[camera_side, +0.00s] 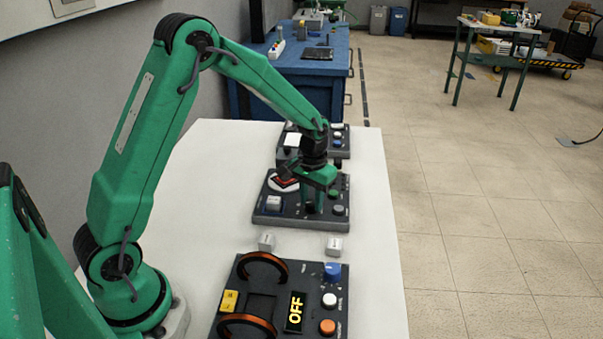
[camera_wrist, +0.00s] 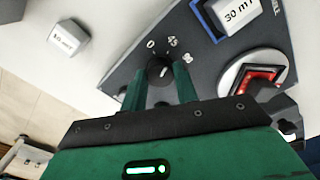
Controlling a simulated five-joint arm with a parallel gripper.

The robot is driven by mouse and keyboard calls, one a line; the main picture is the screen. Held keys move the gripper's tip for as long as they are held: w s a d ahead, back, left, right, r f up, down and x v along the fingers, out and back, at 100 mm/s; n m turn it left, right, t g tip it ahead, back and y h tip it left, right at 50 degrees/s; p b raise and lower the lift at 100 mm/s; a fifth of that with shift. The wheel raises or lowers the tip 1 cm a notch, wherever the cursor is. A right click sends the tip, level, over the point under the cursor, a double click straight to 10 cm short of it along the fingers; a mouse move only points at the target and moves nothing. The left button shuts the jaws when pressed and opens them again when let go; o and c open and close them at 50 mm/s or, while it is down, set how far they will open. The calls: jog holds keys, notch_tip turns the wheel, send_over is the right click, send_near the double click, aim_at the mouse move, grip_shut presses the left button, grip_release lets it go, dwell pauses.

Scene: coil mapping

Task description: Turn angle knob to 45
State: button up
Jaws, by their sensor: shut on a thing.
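The angle knob (camera_wrist: 158,67) is small and black, with the marks 0, 45 and 90 printed around its far side in the wrist view. A short light line shows on the knob, slanting to the upper right; I cannot tell exactly which mark it points at. My gripper (camera_wrist: 160,79) has its two green fingers on either side of the knob and is shut on it. In the side view my gripper (camera_side: 319,198) reaches down onto the middle dark panel (camera_side: 270,222), and its fingers hide the knob there.
The middle panel also carries a red piece on a white round base (camera_wrist: 250,80) and a block marked 30 (camera_wrist: 238,13). Small white blocks (camera_side: 266,242) (camera_side: 334,246) stand in front of it. A nearer panel (camera_side: 262,282) has orange coils and an OFF display.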

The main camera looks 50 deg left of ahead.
aim_at(312, 202)
jog(key=o, duration=1)
jog(key=shift+r, duration=0.1)
notch_tip(312, 202, up, 7)
jog(key=shift+f, duration=0.1)
jog(key=shift+r, duration=0.45)
jog(key=shift+r, duration=0.1)
